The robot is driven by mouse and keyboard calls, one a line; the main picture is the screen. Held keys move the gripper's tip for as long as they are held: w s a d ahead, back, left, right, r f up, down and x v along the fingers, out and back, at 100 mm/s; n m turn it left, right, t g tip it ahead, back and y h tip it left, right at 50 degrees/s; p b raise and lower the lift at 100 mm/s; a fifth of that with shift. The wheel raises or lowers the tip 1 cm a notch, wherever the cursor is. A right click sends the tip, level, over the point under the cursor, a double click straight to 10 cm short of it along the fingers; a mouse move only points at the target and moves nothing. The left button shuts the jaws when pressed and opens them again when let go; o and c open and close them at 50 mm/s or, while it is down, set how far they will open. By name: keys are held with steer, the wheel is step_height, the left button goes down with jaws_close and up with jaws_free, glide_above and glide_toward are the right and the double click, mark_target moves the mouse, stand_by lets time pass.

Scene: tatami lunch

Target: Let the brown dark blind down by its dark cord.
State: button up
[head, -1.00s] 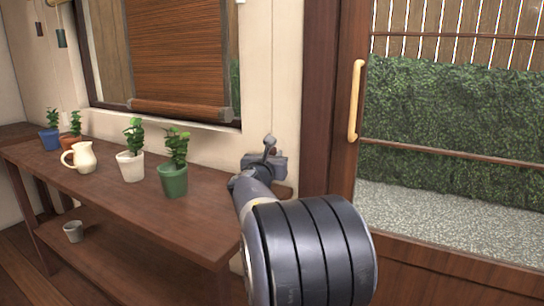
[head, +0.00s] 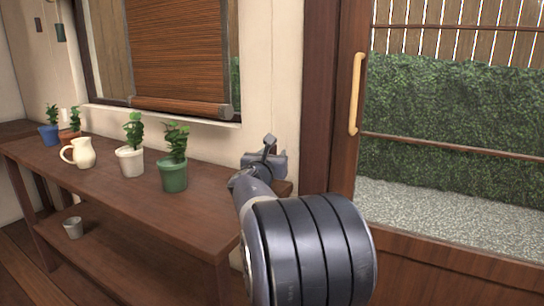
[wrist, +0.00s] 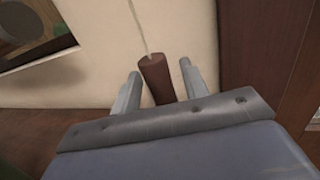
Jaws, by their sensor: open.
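The brown slatted blind (head: 178,50) hangs partly lowered over the window in the head view, its bottom bar (head: 180,105) near the sill. My gripper (head: 268,150) is beside the wall, right of the window. In the wrist view my gripper (wrist: 160,72) is open, with a dark brown cylindrical pull (wrist: 157,80) between its fingers. A gap shows at the pull's right side; contact on the left is unclear. A thin cord (wrist: 143,33), pale-looking here, runs up from the pull. The pull's lower end is hidden by my gripper, and I cannot make out the cord in the head view.
A wooden shelf table (head: 110,195) stands under the window, with a green pot (head: 174,176), a white pot (head: 130,162), a cream jug (head: 82,153) and other plants. A sliding door with a pale handle (head: 356,95) is on the right. Small pulls (head: 60,33) hang at upper left.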

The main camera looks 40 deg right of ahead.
steer(key=p+v, duration=0.1)
steer(key=v, duration=0.9)
steer(key=shift+s+a+p, duration=0.25)
steer(key=shift+a+p, duration=0.1)
steer(key=shift+p, duration=0.05)
steer(key=shift+w+d, duration=0.35)
steer(key=shift+d, duration=0.1)
steer(key=b+x, duration=0.2)
steer(key=x, duration=0.8)
steer(key=shift+r+p, duration=0.65)
steer(key=shift+a+r, duration=0.1)
steer(key=shift+r, duration=0.1)
steer(key=shift+f, duration=0.1)
